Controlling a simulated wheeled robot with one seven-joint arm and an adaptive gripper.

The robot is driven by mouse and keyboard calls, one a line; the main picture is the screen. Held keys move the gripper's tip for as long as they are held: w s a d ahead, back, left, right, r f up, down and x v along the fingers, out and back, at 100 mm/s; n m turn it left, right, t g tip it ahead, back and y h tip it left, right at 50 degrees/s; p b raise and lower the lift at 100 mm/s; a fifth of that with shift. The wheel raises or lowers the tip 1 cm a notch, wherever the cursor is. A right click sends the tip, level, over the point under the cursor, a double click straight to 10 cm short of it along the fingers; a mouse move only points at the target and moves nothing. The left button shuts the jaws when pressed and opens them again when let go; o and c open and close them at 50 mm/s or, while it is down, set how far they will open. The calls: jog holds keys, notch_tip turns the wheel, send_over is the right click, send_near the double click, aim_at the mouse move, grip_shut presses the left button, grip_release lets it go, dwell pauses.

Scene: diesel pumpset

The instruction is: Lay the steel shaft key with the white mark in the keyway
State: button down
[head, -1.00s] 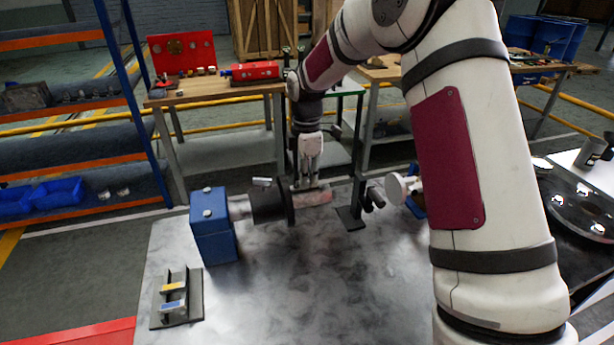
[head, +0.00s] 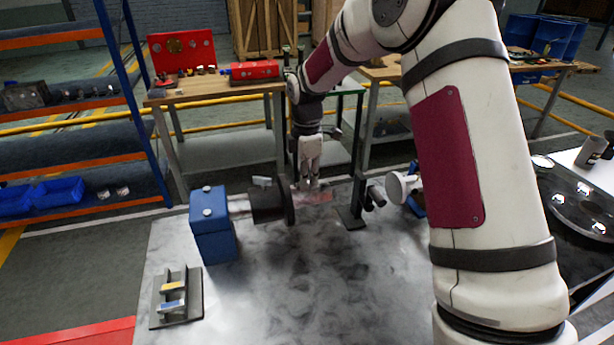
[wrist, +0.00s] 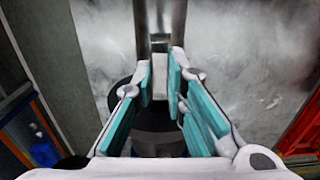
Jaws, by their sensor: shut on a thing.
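The steel shaft key (wrist: 160,76) shows as a pale narrow bar between my fingertips in the wrist view; its white mark is hard to make out. My gripper (wrist: 161,88) has teal pads and is shut on it. The grey shaft (wrist: 161,18) runs up from the key, with a dark slot that looks like the keyway (wrist: 159,43) just beyond the key's far end. I cannot tell whether the key touches the shaft. In the head view, my gripper (head: 311,184) points down over the shaft (head: 320,197), right of the dark coupling (head: 270,205), and hides the key.
A key rack (head: 190,315) with colour-marked pieces stands at the table's front left. A blue bearing block (head: 213,225) carries the shaft's left part. A dark stand (head: 349,218) rises just right of my gripper. The table's front middle (head: 320,290) is clear.

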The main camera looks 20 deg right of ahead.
jog(key=shift+f, duration=0.4)
jog(key=c, duration=1.5)
grip_release()
jog(key=shift+c, duration=0.2)
notch_tip(320, 180, up, 12)
